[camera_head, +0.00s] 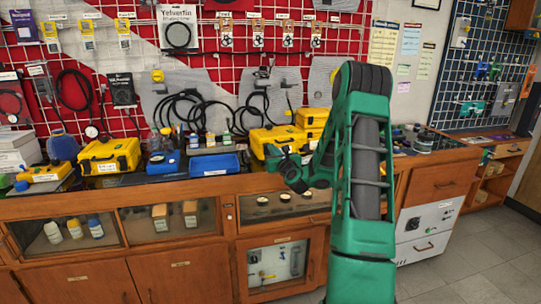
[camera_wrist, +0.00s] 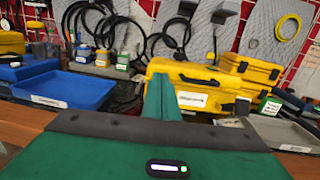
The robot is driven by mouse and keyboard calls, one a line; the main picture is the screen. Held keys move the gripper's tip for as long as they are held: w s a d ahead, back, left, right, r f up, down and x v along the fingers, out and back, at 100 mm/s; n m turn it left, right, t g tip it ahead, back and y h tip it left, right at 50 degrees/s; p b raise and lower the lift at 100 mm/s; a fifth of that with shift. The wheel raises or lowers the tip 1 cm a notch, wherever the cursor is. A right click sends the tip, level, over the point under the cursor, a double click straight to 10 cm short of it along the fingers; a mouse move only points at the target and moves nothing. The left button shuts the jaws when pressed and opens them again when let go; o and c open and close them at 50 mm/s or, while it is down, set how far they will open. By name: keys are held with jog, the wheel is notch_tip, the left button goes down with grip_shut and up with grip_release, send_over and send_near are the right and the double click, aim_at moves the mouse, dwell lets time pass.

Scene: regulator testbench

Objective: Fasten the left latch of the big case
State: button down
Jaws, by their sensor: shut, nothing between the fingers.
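A large yellow case (camera_wrist: 208,85) with a black handle and a white label stands ahead of my gripper in the wrist view. It also shows in the head view (camera_head: 262,137), partly behind my arm. A dark latch (camera_wrist: 228,108) shows on the right of its front. The left part of its front is hidden behind my fingers, so I cannot see the left latch's state. My gripper (camera_wrist: 159,72) is shut and empty, its green fingers together and pointing at the left part of the case. In the head view my gripper (camera_head: 271,158) hangs over the bench's front edge.
A blue tray (camera_wrist: 75,88) lies left of my fingers, and a grey tray (camera_wrist: 285,133) lies to the right. Smaller yellow cases (camera_wrist: 250,68) sit behind the large one. Another yellow case (camera_head: 110,155) stands at the bench's left. Black cables hang behind.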

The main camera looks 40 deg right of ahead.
jog(key=s+a+r, duration=0.2)
jog(key=s+r, duration=0.4)
jog(key=r, duration=0.1)
jog(key=shift+s+a+r, duration=0.35)
jog(key=shift+a, duration=0.05)
jog(key=shift+a, duration=0.1)
jog(key=s+a+f+n+g+y, duration=0.3)
jog(key=a+n, duration=0.4)
jog(key=n, duration=0.2)
jog(key=s+a+f+n+g+y, duration=0.2)
jog(key=s+a+f+n+g, duration=0.2)
jog(key=a+n, duration=0.3)
jog(key=s+a+n+g, duration=0.2)
jog(key=s+n, duration=0.3)
jog(key=s, duration=0.6)
jog(key=s+a+f+n+g+y, duration=0.1)
jog(key=s+a+n+g, duration=0.2)
jog(key=s, duration=0.8)
jog(key=s+a+f+n+g, duration=0.1)
jog(key=s+a+n+g, duration=0.2)
jog(key=s+n, duration=0.6)
jog(key=s+g, duration=0.2)
jog(key=s, duration=0.1)
jog(key=shift+a+g+y, duration=0.15)
jog(key=shift+g+y, duration=0.15)
jog(key=shift+y, duration=0.1)
jog(key=shift+s+f, duration=0.1)
jog(key=shift+s, duration=0.1)
